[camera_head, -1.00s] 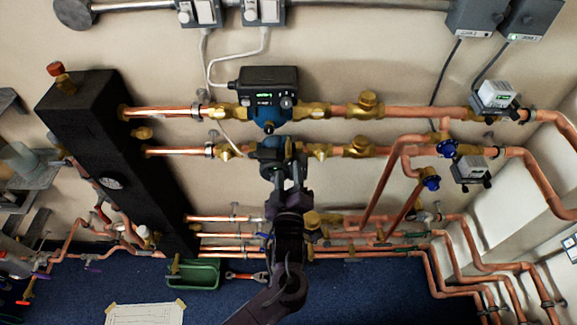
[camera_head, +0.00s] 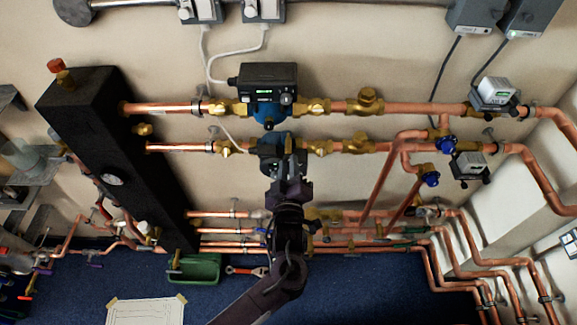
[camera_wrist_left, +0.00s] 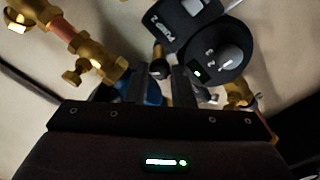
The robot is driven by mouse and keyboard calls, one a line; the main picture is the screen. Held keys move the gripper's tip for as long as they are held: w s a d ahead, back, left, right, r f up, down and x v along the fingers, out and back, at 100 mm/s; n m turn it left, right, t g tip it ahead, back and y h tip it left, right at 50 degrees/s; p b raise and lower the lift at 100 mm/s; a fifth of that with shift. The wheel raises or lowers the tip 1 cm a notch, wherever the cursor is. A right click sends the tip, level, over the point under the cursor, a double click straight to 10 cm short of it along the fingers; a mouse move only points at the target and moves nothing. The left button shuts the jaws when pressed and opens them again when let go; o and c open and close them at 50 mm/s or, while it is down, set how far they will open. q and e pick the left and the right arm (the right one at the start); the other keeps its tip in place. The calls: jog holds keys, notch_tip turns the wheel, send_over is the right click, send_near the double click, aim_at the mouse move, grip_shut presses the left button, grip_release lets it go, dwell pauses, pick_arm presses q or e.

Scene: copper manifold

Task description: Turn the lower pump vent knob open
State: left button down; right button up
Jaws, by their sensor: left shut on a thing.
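The lower pump (camera_head: 268,152), with a dark front and a blue body, sits in the lower of two copper pipe runs. In the left wrist view its dark control face (camera_wrist_left: 215,55) has a light dial and a green light. A small dark knob, taken as the vent knob (camera_wrist_left: 158,69), shows between the fingertips. My left gripper (camera_head: 287,160) reaches up from below in front of the pump and hides part of it. In the left wrist view my left gripper (camera_wrist_left: 159,82) is shut on the knob. The knob's turned position cannot be read. My right gripper is not in view.
The upper pump (camera_head: 268,88) is close above. Brass valves (camera_head: 320,148) flank the lower pump. A black column (camera_head: 118,160) stands left, and blue-handled valves (camera_head: 446,145) are at right. Several copper pipes run low along the wall. A green tray (camera_head: 196,268) lies on the blue floor.

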pick_arm(q)
jog(key=m+p, duration=0.1)
jog(key=m, duration=0.4)
jog(key=shift+r, duration=0.1)
jog(key=shift+m+p, duration=0.65)
jog(key=shift+m, duration=2.15)
jog(key=c, duration=1.3)
grip_release()
jog(key=shift+o, duration=0.2)
